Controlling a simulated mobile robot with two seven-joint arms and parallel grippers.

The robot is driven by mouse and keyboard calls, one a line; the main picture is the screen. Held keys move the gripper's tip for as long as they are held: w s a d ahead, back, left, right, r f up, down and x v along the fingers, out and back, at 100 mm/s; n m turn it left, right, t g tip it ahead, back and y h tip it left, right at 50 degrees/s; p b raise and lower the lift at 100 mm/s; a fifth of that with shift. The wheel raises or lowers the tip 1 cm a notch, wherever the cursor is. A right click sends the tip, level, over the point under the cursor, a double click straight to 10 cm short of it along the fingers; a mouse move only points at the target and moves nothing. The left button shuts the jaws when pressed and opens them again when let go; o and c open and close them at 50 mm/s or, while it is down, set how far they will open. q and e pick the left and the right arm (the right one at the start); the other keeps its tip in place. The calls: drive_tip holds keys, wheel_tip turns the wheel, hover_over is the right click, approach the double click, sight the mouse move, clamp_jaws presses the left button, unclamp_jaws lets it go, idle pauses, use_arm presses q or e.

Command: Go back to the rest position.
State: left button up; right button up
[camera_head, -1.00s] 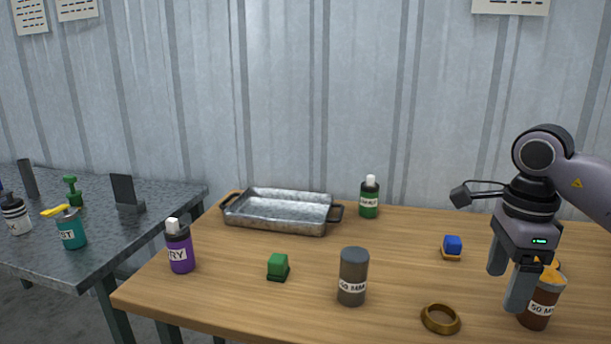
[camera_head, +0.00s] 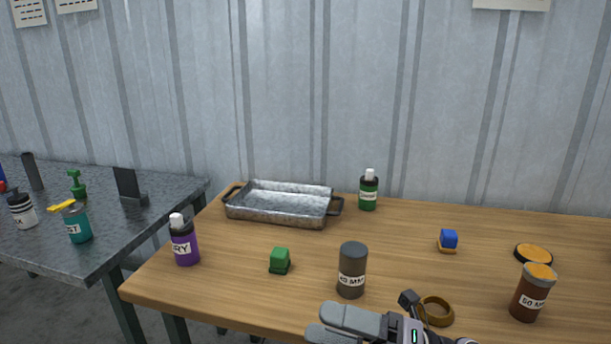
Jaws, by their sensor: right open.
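My right gripper (camera_head: 318,322) shows at the bottom edge of the head view, low in front of the table's near edge. Its fingers point left and it is open, with nothing seen between them. Part of it is cut off by the frame. A brass-coloured ring (camera_head: 437,312) lies just beyond it and is partly hidden by it. A dark grey cylinder (camera_head: 352,270) stands upright beyond the fingers. A brown cylinder with an orange top (camera_head: 531,293) stands at the right, apart from the gripper. My left gripper is not in view.
The wooden table (camera_head: 400,235) holds a metal tray (camera_head: 277,218), a purple bottle (camera_head: 184,243), a green bottle (camera_head: 368,192), a green block (camera_head: 280,261), a blue block (camera_head: 448,239) and an orange-topped disc (camera_head: 533,254). A grey table (camera_head: 110,240) with bottles stands left.

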drive_tip(key=w+d+f+m+t+h+p, duration=0.1)
drive_tip(key=d+f+m+t+h, duration=0.5)
drive_tip(key=m, duration=0.6)
drive_tip(key=w+d+f+m+t+h, duration=0.1)
drive_tip(key=d+f+m+t+h, duration=0.2)
drive_tip(key=f+m+t+h, duration=0.65)
drive_tip(key=s+d+f+m+g+h, duration=0.1)
drive_tip(key=s+d+f+m+g, duration=0.2)
drive_tip(key=s+f+m, duration=0.3)
drive_tip(key=s+d+f+m+g+h+p, duration=0.1)
drive_tip(key=s+d+f+m+g, duration=0.3)
drive_tip(key=s+m, duration=0.4)
wheel_tip(320, 180, down, 2)
drive_tip(key=shift+s+d+f+g+h, duration=0.25)
drive_tip(key=shift+d+g+h, duration=0.05)
drive_tip(key=shift+g+h, duration=0.45)
